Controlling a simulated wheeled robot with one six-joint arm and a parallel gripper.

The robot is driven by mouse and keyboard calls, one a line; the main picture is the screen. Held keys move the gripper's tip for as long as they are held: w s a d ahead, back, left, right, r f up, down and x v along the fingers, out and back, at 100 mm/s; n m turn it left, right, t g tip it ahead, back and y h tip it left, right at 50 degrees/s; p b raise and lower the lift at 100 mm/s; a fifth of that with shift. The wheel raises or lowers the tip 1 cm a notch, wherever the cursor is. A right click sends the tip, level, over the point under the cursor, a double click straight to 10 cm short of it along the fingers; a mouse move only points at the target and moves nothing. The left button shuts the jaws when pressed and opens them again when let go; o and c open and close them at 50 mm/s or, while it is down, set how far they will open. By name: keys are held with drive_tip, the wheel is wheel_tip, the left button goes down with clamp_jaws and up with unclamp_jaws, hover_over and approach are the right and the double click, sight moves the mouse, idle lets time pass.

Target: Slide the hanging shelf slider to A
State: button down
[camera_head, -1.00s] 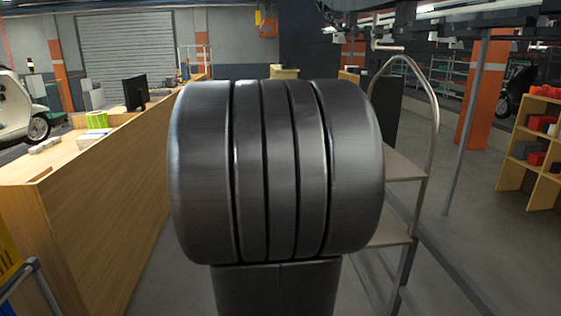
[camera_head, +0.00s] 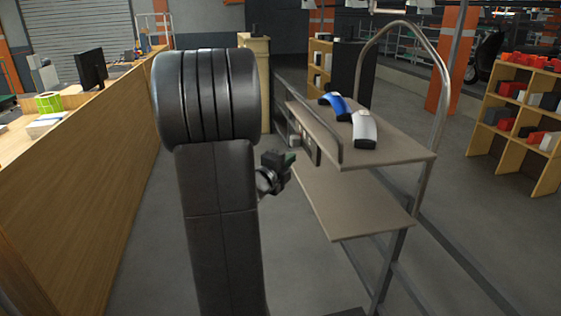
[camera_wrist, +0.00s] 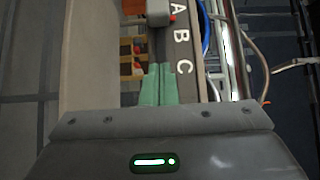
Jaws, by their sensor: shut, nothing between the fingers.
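In the wrist view the grey slider (camera_wrist: 160,13) sits at the top of a dark strip (camera_wrist: 184,50) lettered A, B and C. Its small red pointer lies between A and B, nearer to A. My gripper (camera_wrist: 158,67) has its green fingers together and empty, beside the strip near C. The fingertips are a little short of the slider, with a gap. In the head view my gripper (camera_head: 287,160) is just left of the hanging shelf's (camera_head: 395,150) side. The slider is too small there to make out surely.
A blue curved object (camera_head: 338,105) and a white one (camera_head: 364,130) lie on the upper shelf board. A lower board (camera_head: 350,205) and a bent metal frame stand nearby. A long wooden counter (camera_head: 90,190) runs along the left. A cubby rack (camera_head: 520,120) stands far right.

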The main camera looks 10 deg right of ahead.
sight(292, 142)
drive_tip(key=w+d, duration=0.1)
drive_tip(key=w, duration=0.1)
drive_tip(key=w+d+p, duration=0.1)
drive_tip(key=w, duration=0.1)
drive_tip(key=w+d+p, duration=0.1)
drive_tip(key=w, duration=0.1)
drive_tip(key=shift+w+r, duration=0.1)
drive_tip(key=shift+w, duration=0.6)
drive_tip(key=shift+w+b, duration=0.3)
drive_tip(key=shift+w, duration=0.8)
drive_tip(key=shift+w+a, duration=0.15)
drive_tip(key=shift+r, duration=0.1)
